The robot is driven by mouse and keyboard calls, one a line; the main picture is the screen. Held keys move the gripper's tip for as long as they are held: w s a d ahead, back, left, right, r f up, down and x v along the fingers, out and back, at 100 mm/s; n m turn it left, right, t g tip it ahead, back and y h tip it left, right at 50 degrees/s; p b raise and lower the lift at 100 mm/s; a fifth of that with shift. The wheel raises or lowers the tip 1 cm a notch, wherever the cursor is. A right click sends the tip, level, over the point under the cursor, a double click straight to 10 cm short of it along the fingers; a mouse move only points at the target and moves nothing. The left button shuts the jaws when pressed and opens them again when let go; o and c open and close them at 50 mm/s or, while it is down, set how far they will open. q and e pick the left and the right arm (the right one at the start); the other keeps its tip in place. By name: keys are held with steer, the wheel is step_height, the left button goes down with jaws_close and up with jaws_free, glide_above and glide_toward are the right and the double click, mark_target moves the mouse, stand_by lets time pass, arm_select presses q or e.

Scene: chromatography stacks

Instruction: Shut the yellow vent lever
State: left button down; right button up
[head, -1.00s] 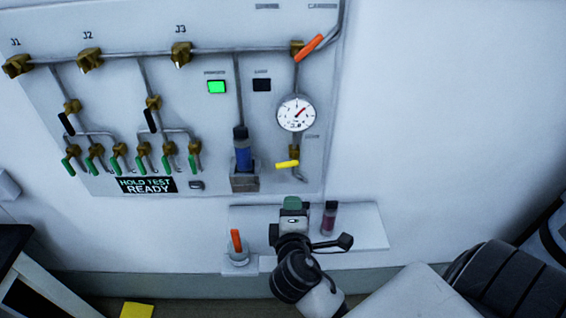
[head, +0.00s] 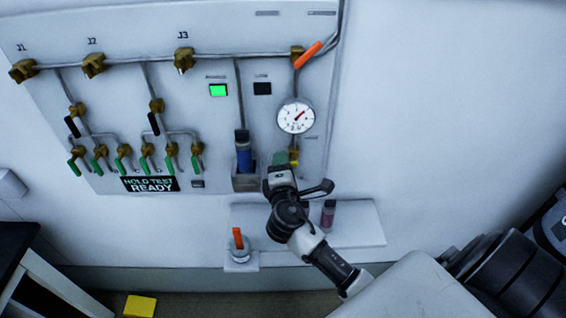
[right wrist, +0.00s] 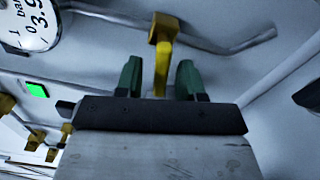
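The yellow vent lever (right wrist: 162,68) shows in the right wrist view, below a brass valve body (right wrist: 163,27) on a grey pipe. My right gripper (right wrist: 158,76) is open, with one green fingertip on each side of the lever. A gap shows between the lever and each fingertip, so it is not gripped. In the head view my right gripper (head: 281,159) is up at the panel below the gauge and hides most of the lever; a little of the brass valve (head: 294,153) shows beside it. My left gripper is not in view.
A round pressure gauge (head: 296,116) sits just above the valve. A blue-filled column (head: 243,155) stands close to the left of my gripper. An orange lever (head: 308,55) is higher up.

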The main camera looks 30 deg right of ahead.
steer(key=shift+w, duration=0.1)
jaws_close()
steer(key=shift+f+m+b, duration=0.1)
steer(key=shift+m+b, duration=0.6)
steer(key=shift+b, duration=0.1)
steer(key=shift+m+b, duration=0.3)
steer(key=shift+m, duration=0.2)
steer(key=shift+r, duration=0.4)
jaws_free()
